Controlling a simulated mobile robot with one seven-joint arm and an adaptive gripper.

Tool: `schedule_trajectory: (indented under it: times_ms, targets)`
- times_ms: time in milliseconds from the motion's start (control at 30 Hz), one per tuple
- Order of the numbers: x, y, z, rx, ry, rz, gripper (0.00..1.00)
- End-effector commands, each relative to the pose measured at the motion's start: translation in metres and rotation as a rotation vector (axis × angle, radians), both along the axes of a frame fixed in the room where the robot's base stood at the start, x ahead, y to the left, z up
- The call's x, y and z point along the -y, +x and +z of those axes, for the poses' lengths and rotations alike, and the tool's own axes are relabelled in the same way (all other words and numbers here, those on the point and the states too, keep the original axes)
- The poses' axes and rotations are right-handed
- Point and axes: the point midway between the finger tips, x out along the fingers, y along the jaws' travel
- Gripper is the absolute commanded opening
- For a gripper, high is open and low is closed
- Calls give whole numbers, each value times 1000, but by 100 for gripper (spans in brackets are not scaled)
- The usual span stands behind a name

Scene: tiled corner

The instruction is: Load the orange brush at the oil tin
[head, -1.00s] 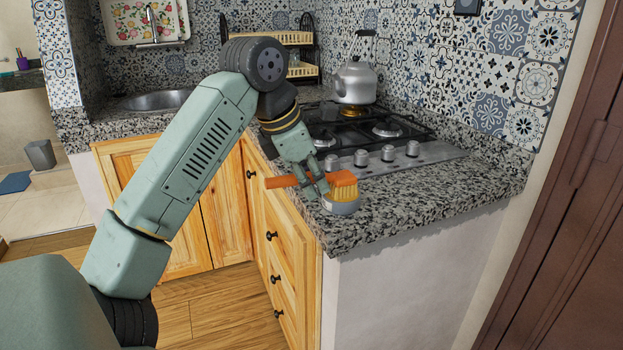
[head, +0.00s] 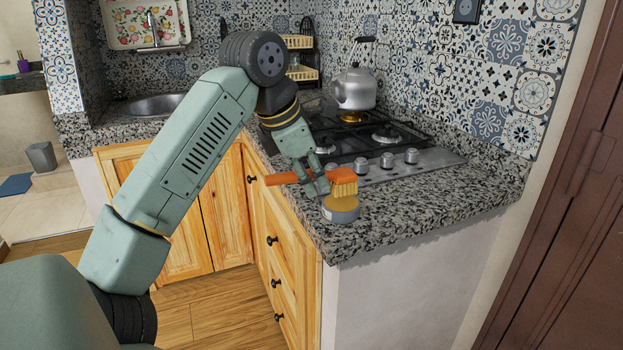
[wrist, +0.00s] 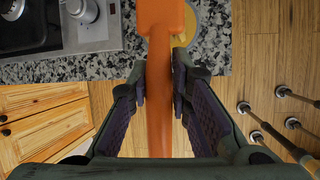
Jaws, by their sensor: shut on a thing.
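The orange brush (head: 343,182) is held level in my gripper (head: 318,188), with its handle to the left and its tan bristles pointing down. The oil tin (head: 341,212), a low grey round tin with yellow contents, stands on the granite counter near its front edge. The bristles are over the tin; a little of the yellow surface shows below them, and I cannot tell if they touch it. In the wrist view the brush handle (wrist: 158,100) runs between both fingers, and the tin (wrist: 204,30) is partly hidden behind the brush.
The granite counter (head: 430,205) is clear to the right of the tin. The stove (head: 370,140) with its knobs lies behind, with a kettle (head: 354,88) on it. Drawers with dark knobs (head: 271,240) are below the counter's front edge.

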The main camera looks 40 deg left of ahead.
Motion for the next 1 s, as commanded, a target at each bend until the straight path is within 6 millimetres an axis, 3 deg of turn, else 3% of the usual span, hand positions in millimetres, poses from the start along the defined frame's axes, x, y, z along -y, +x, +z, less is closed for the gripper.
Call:
schedule_trajectory:
  times_ms: [467,1000]
  targets:
    - [0,0,42,3,0,0,0]
    - [0,0,42,3,0,0,0]
